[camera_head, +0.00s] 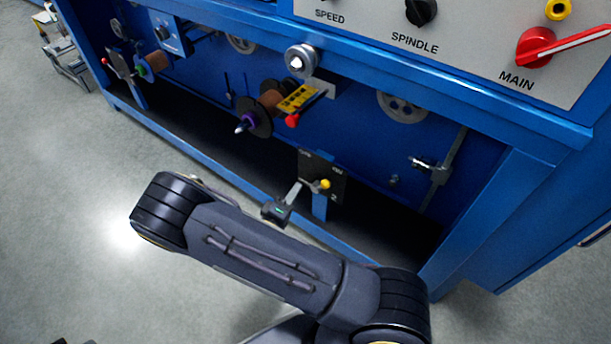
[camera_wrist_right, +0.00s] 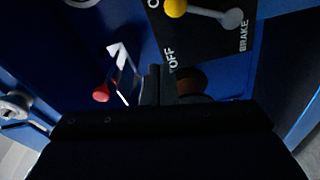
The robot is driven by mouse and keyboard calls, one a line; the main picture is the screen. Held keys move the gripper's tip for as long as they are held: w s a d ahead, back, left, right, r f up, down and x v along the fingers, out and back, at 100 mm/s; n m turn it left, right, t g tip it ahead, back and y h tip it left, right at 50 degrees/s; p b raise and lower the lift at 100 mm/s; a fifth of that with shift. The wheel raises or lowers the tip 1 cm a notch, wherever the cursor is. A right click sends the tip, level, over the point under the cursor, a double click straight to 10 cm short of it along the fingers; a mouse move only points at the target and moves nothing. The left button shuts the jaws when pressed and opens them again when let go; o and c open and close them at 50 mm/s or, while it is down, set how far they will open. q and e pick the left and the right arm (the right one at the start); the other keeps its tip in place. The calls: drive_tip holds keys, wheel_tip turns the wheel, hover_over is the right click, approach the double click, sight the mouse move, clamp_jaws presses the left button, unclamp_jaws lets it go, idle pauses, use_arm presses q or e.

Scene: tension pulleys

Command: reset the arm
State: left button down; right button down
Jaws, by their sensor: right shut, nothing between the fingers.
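My right arm crosses the lower middle of the head view. My right gripper (camera_head: 293,193) shows just beyond it, low in front of the blue machine. It is shut and empty. A black brake panel (camera_head: 309,168) with a yellow knob (camera_head: 325,184) stands right beside it. In the right wrist view the shut fingers (camera_wrist_right: 160,88) are dark, with the panel (camera_wrist_right: 205,42), marked OFF and BRAKE, and the yellow knob (camera_wrist_right: 175,7) above. Higher on the machine, a red knob (camera_head: 292,120) hangs at a yellow scale (camera_head: 298,97). My left gripper is out of view.
The control panel (camera_head: 465,55) with a red MAIN switch (camera_head: 537,47) overhangs the bay at top right. A spool (camera_head: 256,115) and a silver roller (camera_head: 302,61) stick out from the blue back wall. The grey floor (camera_head: 70,200) at left is clear.

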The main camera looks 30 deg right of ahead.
drive_tip(key=shift+v, duration=0.9)
drive_tip(key=s+d+r+m+g+y, duration=0.25)
drive_tip(key=s+d+m+g, duration=0.2)
drive_tip(key=s+g, duration=0.35)
drive_tip(key=s+a+r+m+g+y, duration=0.2)
drive_tip(key=s+a+r+y, duration=0.2)
drive_tip(key=s+r+y, duration=0.7)
drive_tip(key=a+r+t+y+p, duration=0.2)
drive_tip(key=r+t+y+p, duration=0.1)
drive_tip(key=r+p, duration=1.3)
drive_tip(key=a+r+n+t+y+p, duration=0.1)
drive_tip(key=a+r+t+y+p, duration=0.1)
drive_tip(key=r+p, duration=1.4)
wheel_tip(320, 180, up, 6)
drive_tip(key=shift+r+t+y+p, duration=0.2)
drive_tip(key=shift+t+y+p, duration=0.1)
drive_tip(key=shift+t+y, duration=0.4)
